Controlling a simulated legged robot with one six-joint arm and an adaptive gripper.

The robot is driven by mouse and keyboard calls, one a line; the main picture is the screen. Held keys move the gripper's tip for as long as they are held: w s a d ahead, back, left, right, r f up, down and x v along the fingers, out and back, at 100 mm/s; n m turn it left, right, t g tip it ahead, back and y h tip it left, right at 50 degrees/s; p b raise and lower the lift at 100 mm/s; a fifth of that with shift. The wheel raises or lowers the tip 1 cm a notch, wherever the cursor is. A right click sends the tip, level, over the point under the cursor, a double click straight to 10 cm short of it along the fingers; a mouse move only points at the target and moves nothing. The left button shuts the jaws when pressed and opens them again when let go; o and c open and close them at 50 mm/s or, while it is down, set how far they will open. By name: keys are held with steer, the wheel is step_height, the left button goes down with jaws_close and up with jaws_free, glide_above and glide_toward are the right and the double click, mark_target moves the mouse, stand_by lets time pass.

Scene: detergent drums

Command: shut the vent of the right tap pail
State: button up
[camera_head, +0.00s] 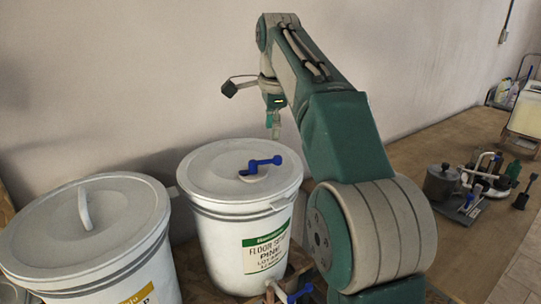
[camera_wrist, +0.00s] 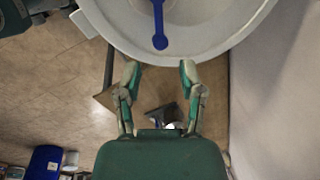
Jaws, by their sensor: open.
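The right tap pail (camera_head: 225,235) is white with a green-edged label. On its lid (camera_head: 215,168) is the vent, a blue lever (camera_head: 262,163) pointing right in the head view. A white tap with a blue handle (camera_head: 298,291) sits low on its front. In the wrist view the vent lever (camera_wrist: 159,25) lies on the lid (camera_wrist: 205,22), its rounded end towards my fingers. My gripper (camera_head: 273,125) hangs above the lid, pointing down. In the wrist view my gripper (camera_wrist: 160,73) is open and empty, its fingertips apart and short of the lever's end.
A second white pail (camera_head: 80,245) stands to the left, with a pale handle (camera_head: 85,208) on its lid. A wall is close behind the pails. At right, a bench (camera_head: 455,140) holds a grey pot (camera_head: 440,184) and small fittings.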

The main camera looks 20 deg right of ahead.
mark_target(270, 160)
steer(key=f, duration=0.2)
steer(key=w+f, duration=0.1)
steer(key=f, duration=0.5)
steer(key=shift+w, duration=0.3)
jaws_close()
